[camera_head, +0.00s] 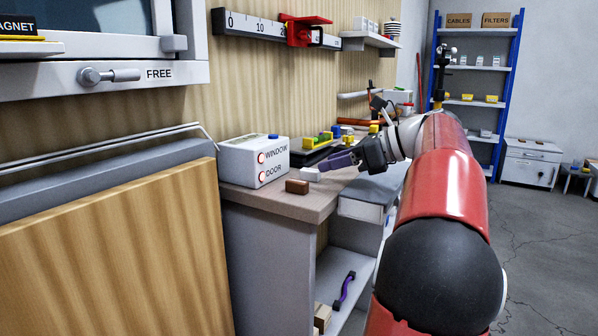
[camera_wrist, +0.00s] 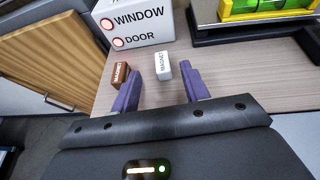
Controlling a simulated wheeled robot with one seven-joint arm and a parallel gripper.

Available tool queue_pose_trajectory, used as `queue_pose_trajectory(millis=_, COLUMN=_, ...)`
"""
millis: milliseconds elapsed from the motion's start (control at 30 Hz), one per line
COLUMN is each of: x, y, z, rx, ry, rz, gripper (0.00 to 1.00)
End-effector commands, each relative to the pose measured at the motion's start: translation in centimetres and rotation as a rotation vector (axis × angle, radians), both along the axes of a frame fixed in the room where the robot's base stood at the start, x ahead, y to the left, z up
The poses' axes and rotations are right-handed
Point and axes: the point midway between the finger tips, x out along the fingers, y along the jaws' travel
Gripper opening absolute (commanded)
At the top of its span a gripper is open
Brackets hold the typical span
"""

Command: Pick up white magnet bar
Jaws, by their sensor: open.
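The white magnet bar (camera_wrist: 163,66) lies on the bench top in the wrist view, with its label along its length. In the head view it is a small white block (camera_head: 310,174). My gripper (camera_wrist: 156,82) is open, with its two purple fingers apart and pointing toward the bars. The brown bar also shows in the head view (camera_head: 297,186). My gripper (camera_head: 335,164) is beside the white bar there, with its fingers partly overlapping.
A white box marked WINDOW and DOOR (camera_head: 254,160) stands behind and left of the bars. A black tray with a green and yellow level (camera_wrist: 262,8) is at the upper right in the wrist view. The bench top (camera_wrist: 198,65) is bare around the bars.

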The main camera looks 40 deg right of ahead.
Motion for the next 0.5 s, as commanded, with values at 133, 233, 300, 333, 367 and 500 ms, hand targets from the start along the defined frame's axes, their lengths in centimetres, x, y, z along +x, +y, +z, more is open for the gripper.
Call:
queue_pose_trajectory(millis=133, x=1.3, y=0.7, z=-0.8, rx=0.001, ry=0.000, rz=0.002, gripper=0.45)
queue_pose_trajectory(millis=233, x=2.3, y=1.2, z=-1.2, rx=0.001, ry=0.000, rz=0.002, gripper=0.45)
queue_pose_trajectory(millis=300, x=3.1, y=1.5, z=-1.7, rx=-0.001, ry=0.001, rz=0.002, gripper=0.45)
queue_pose_trajectory(millis=333, x=3.5, y=1.6, z=-1.9, rx=0.000, ry=0.001, rz=0.003, gripper=0.45)
queue_pose_trajectory(millis=367, x=3.9, y=1.8, z=-2.1, rx=0.000, ry=0.000, rz=0.003, gripper=0.45)
queue_pose_trajectory(millis=500, x=5.5, y=2.6, z=-2.8, rx=0.000, ry=0.000, rz=0.003, gripper=0.45)
